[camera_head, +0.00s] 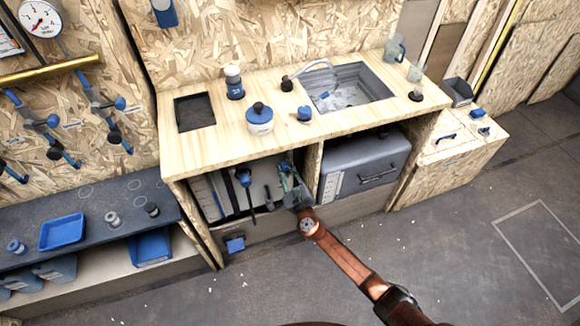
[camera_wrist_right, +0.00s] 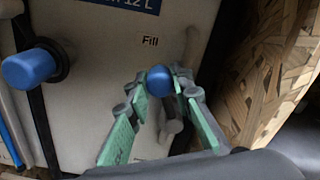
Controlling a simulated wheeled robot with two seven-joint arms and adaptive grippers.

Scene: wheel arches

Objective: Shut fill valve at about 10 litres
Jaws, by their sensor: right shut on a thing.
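The Fill valve's blue knob (camera_wrist_right: 159,81) sits under the printed word "Fill" on a pale panel (camera_wrist_right: 105,50) in the right wrist view. My right gripper (camera_wrist_right: 164,90) is shut on this knob, with one green-padded finger on each side. In the head view my right gripper (camera_head: 286,172) reaches into the left bay of the wooden counter, and its fingers hide the knob there. A second blue knob (camera_wrist_right: 32,68) on a black stem is left of the Fill valve. The panel's label ends in "12 L". I cannot read a water level. My left gripper is not in view.
A grey container (camera_head: 365,160) with a white scale strip fills the right bay, beside a wooden divider (camera_head: 312,172). A sink (camera_head: 348,90) and a blue-lidded pot (camera_head: 259,120) are on the counter above. Wood (camera_wrist_right: 285,70) stands close right of my gripper. Open floor lies in front.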

